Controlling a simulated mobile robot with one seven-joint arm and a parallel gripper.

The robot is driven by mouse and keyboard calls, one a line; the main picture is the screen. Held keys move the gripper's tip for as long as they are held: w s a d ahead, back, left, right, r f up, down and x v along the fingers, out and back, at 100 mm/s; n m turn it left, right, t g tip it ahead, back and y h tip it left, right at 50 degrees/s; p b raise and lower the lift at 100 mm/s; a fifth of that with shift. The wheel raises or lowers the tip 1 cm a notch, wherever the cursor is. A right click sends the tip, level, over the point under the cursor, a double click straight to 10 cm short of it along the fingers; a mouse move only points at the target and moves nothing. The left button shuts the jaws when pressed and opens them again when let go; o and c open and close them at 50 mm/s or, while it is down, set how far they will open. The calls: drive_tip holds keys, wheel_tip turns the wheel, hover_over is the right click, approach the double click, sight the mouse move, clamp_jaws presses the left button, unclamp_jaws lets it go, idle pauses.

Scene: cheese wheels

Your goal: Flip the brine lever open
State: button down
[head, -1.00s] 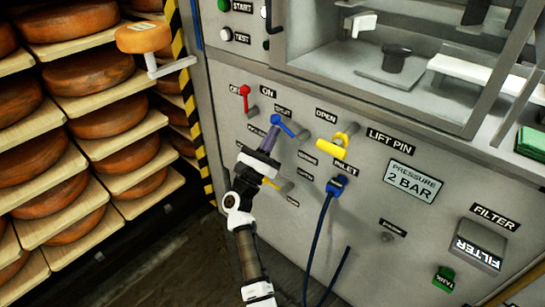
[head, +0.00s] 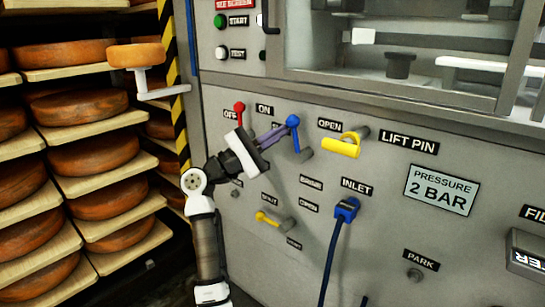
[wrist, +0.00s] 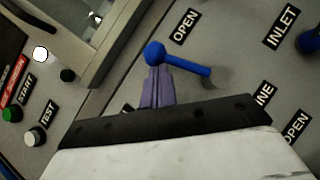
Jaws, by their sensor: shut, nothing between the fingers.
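The blue lever (head: 294,134), above the BRINE label (head: 311,183), has a round knob and stands nearly upright, leaning slightly left from its pivot. An OPEN label (head: 330,124) is to its upper right. My gripper (head: 284,131) is shut and empty, its purple fingers pointing right and up at the lever's left side, at or just beside the knob. In the wrist view the blue knob (wrist: 155,54) is at the fingertips (wrist: 154,72) and overlaps them; I cannot tell for sure whether they touch. The lever's left-hand label is hidden by my gripper.
A red lever (head: 240,112) is just left of my gripper. A yellow handle (head: 342,148) is to the right, a small yellow lever (head: 267,218) below. A blue hose (head: 332,250) hangs from the INLET. Cheese shelves (head: 95,125) fill the left.

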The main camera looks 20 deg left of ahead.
drive_tip(key=shift+s+d+r+m+g+b, duration=0.15)
drive_tip(key=shift+d+r+m+g+b, duration=0.15)
drive_tip(key=shift+m+g+b, duration=0.4)
drive_tip(key=shift+s+d+r+m+g+b, duration=0.15)
drive_tip(key=shift+d+m+g+b, duration=0.2)
drive_tip(key=shift+m, duration=0.65)
drive_tip(key=shift+r, duration=0.1)
